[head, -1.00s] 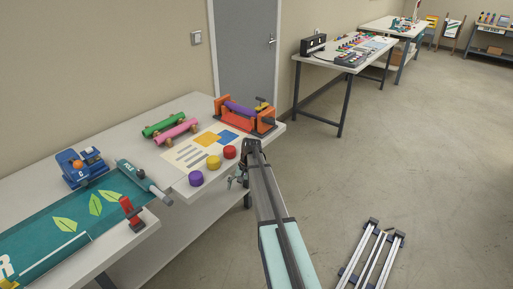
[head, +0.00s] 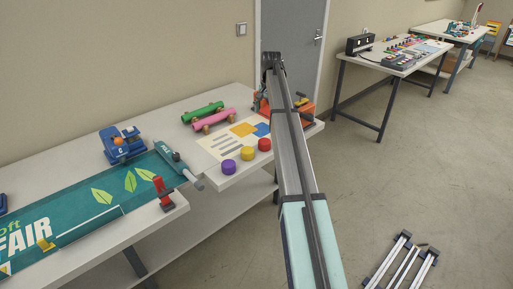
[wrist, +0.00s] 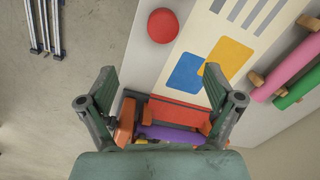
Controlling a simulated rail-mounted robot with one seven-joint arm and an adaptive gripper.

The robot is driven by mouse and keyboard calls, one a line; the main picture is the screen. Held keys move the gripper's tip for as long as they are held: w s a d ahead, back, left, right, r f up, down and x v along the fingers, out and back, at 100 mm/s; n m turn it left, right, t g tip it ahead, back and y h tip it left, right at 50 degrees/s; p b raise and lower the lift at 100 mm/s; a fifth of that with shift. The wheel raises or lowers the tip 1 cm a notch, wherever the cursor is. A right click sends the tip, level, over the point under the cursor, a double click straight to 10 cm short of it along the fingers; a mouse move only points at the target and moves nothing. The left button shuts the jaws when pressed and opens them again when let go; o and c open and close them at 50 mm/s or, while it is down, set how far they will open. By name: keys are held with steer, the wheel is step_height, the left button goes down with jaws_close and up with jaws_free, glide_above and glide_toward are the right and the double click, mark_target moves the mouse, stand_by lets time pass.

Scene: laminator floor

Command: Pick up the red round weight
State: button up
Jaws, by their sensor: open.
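The red round weight (head: 264,145) stands at the front edge of the white table, at the right end of a row with a yellow weight (head: 247,153) and a purple weight (head: 229,167). In the wrist view the red weight (wrist: 163,26) lies near the top centre, beside a printed sheet. My gripper (wrist: 163,82) is open and empty, its fingers spread over the table, with the red weight beyond the fingertips and apart from them. In the head view my arm covers part of the orange device behind it.
An orange device with a purple roller (wrist: 170,133) sits below my fingers. Pink (head: 213,120) and green (head: 202,112) rolls lie behind the printed sheet (head: 225,143). A blue tool (head: 123,145) and a teal banner (head: 100,205) are at left. Open floor lies to the right.

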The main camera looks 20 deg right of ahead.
steer(key=p, duration=0.3)
glide_above(265, 140)
step_height(265, 140, down, 10)
steer(key=shift+s+r, duration=0.1)
steer(key=shift+s, duration=0.05)
steer(key=shift+w+f+p, duration=0.2)
steer(key=shift+f+p, duration=0.95)
steer(key=shift+f, duration=2.05)
steer(key=c, duration=1.6)
